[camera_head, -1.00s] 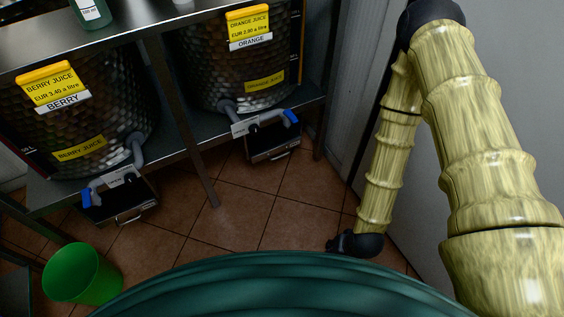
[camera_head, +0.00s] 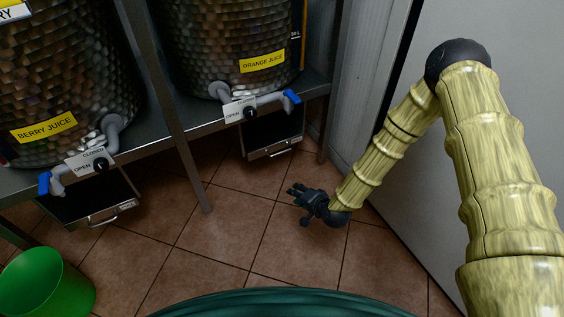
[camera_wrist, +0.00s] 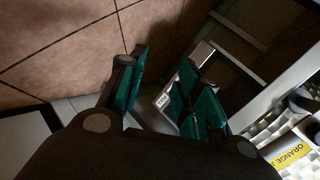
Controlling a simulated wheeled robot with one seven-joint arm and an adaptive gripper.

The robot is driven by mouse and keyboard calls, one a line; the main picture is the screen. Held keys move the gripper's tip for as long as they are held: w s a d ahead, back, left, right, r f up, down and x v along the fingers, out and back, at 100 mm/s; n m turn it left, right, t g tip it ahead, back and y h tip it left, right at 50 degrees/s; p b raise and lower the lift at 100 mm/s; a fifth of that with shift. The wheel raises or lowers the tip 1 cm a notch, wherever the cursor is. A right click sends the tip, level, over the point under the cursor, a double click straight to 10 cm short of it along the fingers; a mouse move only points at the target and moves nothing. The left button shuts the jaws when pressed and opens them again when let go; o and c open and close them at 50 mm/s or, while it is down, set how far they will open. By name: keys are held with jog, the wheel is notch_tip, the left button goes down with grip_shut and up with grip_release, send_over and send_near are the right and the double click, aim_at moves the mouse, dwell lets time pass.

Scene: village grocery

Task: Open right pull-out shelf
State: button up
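The right pull-out shelf (camera_head: 285,128) is a dark box with a metal front edge under the orange juice tap. Its handle (camera_head: 272,153) hangs at the front, and the shelf looks pushed in beneath the rack. My gripper (camera_head: 297,194) is below and slightly right of the handle, apart from it, in front of the rack over the tiles. In the wrist view my gripper (camera_wrist: 161,92) shows its teal finger pads spread with an empty gap. The orange juice label (camera_wrist: 293,156) shows at the lower right there. I cannot make out the handle clearly in the wrist view.
The left pull-out shelf (camera_head: 88,200) sits under the berry juice tap. A rack leg (camera_head: 184,130) stands between the shelves. A green bin (camera_head: 45,285) is at lower left. A pale wall panel (camera_head: 400,195) is close on the right. Tiled floor (camera_head: 225,225) is free ahead.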

aim_at(282, 152)
jog(key=w+a+f+m+t+b, duration=0.1)
jog(key=w+a+b, duration=0.1)
jog(key=w+b, duration=0.3)
jog(key=w+a+f+m+t+y+b, duration=0.1)
jog(key=w+b, duration=0.4)
jog(key=w, duration=0.6)
jog(key=w+a+f+m+t+b, duration=0.2)
jog(key=w+b, duration=0.3)
jog(key=w, duration=0.4)
jog(key=shift+a+f+t+y, duration=0.3)
jog(key=shift+a+t, duration=0.1)
jog(key=shift+a, duration=0.1)
grip_shut()
